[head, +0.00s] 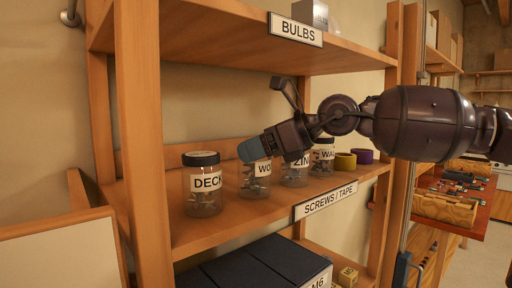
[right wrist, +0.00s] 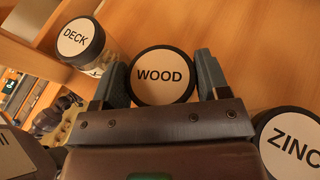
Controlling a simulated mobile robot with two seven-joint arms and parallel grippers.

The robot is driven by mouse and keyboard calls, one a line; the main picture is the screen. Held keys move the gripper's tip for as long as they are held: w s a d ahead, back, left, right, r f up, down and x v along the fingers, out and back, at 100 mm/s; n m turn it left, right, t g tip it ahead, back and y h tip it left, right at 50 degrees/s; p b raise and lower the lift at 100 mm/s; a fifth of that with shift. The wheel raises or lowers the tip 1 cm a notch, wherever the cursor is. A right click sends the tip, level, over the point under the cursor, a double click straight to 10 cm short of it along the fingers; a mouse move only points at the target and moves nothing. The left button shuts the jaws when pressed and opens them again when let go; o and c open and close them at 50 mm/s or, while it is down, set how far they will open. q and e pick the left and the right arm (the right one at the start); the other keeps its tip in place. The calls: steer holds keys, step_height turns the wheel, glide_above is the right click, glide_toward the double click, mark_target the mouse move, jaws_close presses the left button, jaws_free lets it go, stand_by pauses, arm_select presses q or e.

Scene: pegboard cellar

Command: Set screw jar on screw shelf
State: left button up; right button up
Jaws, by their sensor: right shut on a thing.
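The screw shelf (head: 235,228) is a wooden board with a "SCREWS | TAPE" label on its front edge. A row of clear jars with black lids is on it: the DECK jar (head: 202,185), the WOOD jar (head: 256,184), the ZINC jar (head: 295,172) and the WALL jar (head: 323,155). My right gripper (head: 262,152) is at the top of the WOOD jar. In the right wrist view, its fingers are shut on both sides of the round WOOD lid (right wrist: 162,76). The WOOD jar is upright and appears to be on the shelf. My left gripper is not in view.
The ZINC jar stands close on the right of the WOOD jar, the DECK jar on the left. Yellow (head: 345,161) and purple (head: 363,156) tape rolls are at the right end. The BULBS shelf (head: 215,40) is above, dark blue boxes (head: 250,262) below.

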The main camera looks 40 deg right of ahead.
steer(key=shift+f, duration=0.1)
steer(key=o, duration=1.1)
steer(key=shift+o, duration=0.2)
steer(key=shift+r, duration=0.25)
steer(key=shift+s+d+r, duration=0.1)
steer(key=shift+s+d, duration=0.3)
steer(key=b+v, duration=0.1)
steer(key=v, duration=1)
